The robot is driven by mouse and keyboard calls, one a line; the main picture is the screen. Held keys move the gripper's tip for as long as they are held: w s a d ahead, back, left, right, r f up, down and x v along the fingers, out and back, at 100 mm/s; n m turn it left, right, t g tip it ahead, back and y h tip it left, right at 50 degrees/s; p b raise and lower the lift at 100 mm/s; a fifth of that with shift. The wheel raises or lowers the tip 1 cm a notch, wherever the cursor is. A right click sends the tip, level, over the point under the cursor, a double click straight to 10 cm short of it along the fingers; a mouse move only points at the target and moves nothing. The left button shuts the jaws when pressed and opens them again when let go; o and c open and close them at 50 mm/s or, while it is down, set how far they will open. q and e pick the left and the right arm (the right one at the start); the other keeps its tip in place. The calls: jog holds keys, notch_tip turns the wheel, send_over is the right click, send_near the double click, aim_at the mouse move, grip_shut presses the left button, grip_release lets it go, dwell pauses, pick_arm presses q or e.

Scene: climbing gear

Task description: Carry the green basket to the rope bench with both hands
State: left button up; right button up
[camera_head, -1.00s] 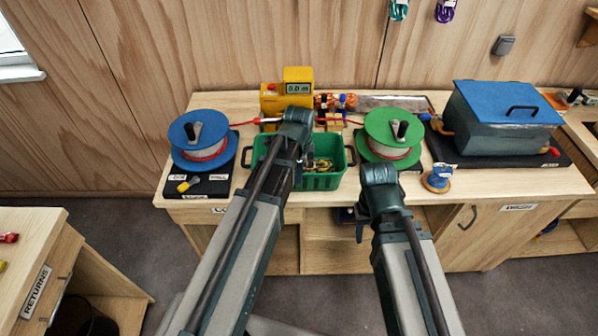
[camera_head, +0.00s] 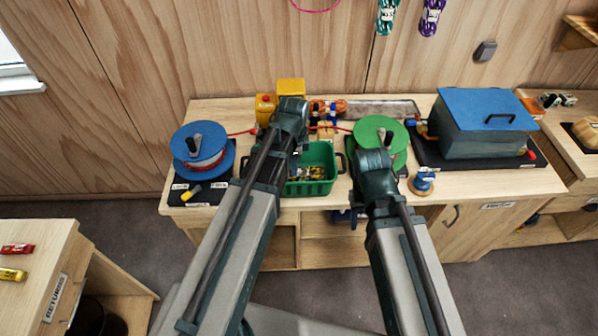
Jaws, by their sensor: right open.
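The green basket (camera_head: 318,187) stands on the wooden bench (camera_head: 470,193), between a blue rope reel (camera_head: 187,143) and a green rope reel (camera_head: 371,130). Small metallic and yellow items lie in it. My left arm covers its left part. My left gripper (camera_head: 296,158) points down over the left part of the basket; its jaws are mostly hidden behind my wrist. My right gripper (camera_head: 354,215) is open and points down in front of the bench edge, right of the basket, apart from it. The basket's right handle (camera_head: 342,160) shows close to my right wrist.
A yellow meter (camera_head: 290,87) stands behind the basket. A blue-lidded box (camera_head: 490,110) sits on a black mat at the right, with a small blue and tan spool (camera_head: 423,181) in front. A returns table (camera_head: 38,240) is at the lower left. Grey floor lies between.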

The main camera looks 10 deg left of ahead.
pick_arm(q)
jog(key=s+d+n+g+y, duration=0.1)
jog(key=s+d+n, duration=0.9)
jog(key=s, duration=0.4)
jog(key=shift+s+n, duration=0.2)
jog(key=shift+n, duration=0.2)
jog(key=shift+d, duration=0.1)
notch_tip(320, 180, down, 8)
jog(key=b, duration=0.7)
jog(key=shift+b, duration=0.4)
jog(key=shift+o, duration=0.2)
jog(key=shift+r, duration=0.1)
